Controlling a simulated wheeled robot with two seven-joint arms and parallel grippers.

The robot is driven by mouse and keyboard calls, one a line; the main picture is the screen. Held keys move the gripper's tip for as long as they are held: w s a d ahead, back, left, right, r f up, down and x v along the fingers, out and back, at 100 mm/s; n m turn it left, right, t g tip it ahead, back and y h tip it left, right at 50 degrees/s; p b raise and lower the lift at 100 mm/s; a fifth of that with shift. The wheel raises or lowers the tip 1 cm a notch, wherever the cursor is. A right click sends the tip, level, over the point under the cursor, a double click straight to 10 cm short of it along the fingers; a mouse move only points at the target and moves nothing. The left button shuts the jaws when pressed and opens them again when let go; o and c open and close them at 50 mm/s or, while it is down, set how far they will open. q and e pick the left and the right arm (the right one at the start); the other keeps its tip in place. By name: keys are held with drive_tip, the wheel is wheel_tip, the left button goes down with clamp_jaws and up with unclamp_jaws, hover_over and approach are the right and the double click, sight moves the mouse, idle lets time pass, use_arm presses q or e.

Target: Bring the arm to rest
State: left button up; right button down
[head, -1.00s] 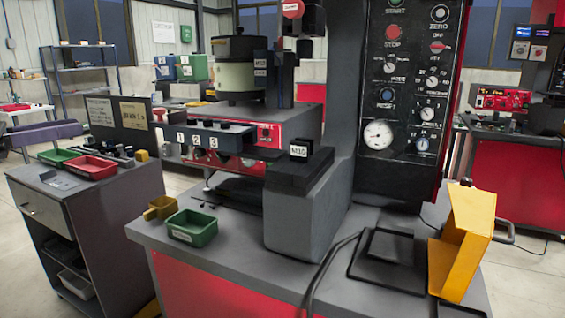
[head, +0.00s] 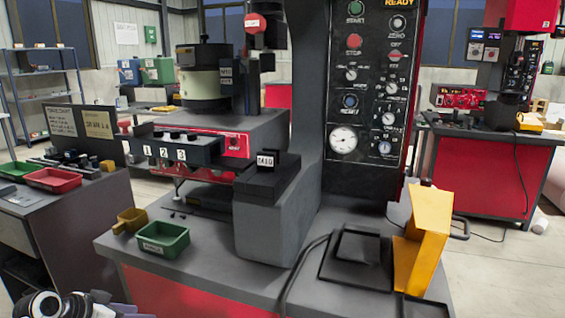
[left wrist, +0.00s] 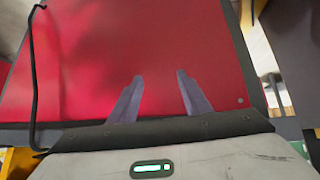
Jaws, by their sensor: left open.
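My left gripper (left wrist: 158,85) shows in the left wrist view. Its two purple-grey fingers are apart, with nothing between them. A flat red panel (left wrist: 135,45) fills most of the view behind the fingers; I cannot tell the distance to it. In the head view, part of my left arm shows at the bottom left corner, below the small cabinet, and its gripper is not seen there. My right gripper is in neither view.
The grey workbench (head: 215,270) carries the press machine (head: 265,215), a green tray (head: 162,240), a yellow small bin (head: 130,220) and a yellow chute (head: 425,235). A grey cabinet (head: 85,215) with a red tray (head: 53,179) stands left. Open floor (head: 480,265) lies right.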

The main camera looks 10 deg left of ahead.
use_arm(q)
drive_tip(key=s+d+f+g, duration=0.1)
drive_tip(key=s+d+f, duration=0.6)
drive_tip(key=d+f, duration=0.15)
drive_tip(key=s+d+f+t+p, duration=0.1)
drive_tip(key=s+d+p, duration=0.1)
drive_tip(key=s+d, duration=1.6)
drive_tip(key=d, duration=0.3)
drive_tip(key=shift+s+f+p, duration=0.25)
drive_tip(key=shift+f+p, duration=0.1)
drive_tip(key=shift+p, duration=0.05)
